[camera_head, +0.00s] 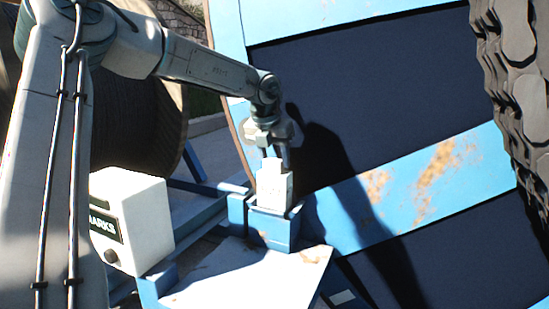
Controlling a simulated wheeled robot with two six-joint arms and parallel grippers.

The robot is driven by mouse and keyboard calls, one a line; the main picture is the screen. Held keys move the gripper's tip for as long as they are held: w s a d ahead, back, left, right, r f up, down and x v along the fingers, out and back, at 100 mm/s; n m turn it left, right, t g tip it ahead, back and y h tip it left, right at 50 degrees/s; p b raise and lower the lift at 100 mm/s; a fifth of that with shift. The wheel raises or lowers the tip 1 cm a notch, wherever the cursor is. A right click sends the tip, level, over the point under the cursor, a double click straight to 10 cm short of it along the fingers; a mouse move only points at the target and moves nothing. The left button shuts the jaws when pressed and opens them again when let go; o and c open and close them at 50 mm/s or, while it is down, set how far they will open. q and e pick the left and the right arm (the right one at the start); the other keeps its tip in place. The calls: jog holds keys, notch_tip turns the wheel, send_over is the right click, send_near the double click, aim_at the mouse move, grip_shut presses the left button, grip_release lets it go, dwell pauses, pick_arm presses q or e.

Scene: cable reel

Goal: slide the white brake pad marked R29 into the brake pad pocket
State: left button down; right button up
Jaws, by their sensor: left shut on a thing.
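The white brake pad (273,190) stands upright at the blue brake pad pocket (273,230). Its lower end is hidden behind the pocket's front wall, so I cannot tell how deep it sits. Any marking on it is too small to read. My left gripper (275,155) is above the pocket, pointing down, and is shut on the upper part of the pad. My right gripper is not in view.
A large blue reel flange (420,190) with rust patches stands just behind the pocket. A white box (133,222) with a dark label is at the left. A pale plate (250,275) lies in front. A heavy chain (520,80) hangs at the right. Another reel (135,125) stands behind.

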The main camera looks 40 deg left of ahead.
aim_at(274, 186)
pick_arm(q)
jog(key=shift+f+b, duration=3.55)
jog(key=shift+f, duration=0.15)
jog(key=shift+b, duration=0.3)
jog(key=shift+f+b, duration=0.55)
